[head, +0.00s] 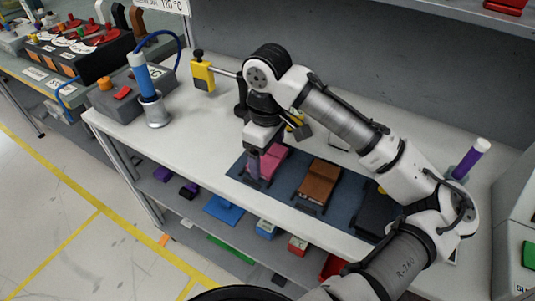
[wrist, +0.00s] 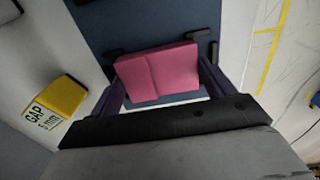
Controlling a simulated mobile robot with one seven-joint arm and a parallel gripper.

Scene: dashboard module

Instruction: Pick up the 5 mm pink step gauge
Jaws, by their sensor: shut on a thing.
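The pink step gauge (head: 273,157) is a two-level pink block at the left end of the dark blue mat on the bench. In the wrist view the pink step gauge (wrist: 158,72) fills the space between the two dark purple fingers of my gripper (wrist: 160,82). The fingers sit at its left and right sides. In the head view my gripper (head: 256,166) points down at the gauge and partly covers it. I cannot tell whether the gauge rests on the mat or is slightly raised.
A brown gauge (head: 319,181) and a dark one (head: 376,210) lie to the right on the mat (head: 289,188). A yellow block marked "GAP 5 mm" (wrist: 58,97) is left of my gripper.

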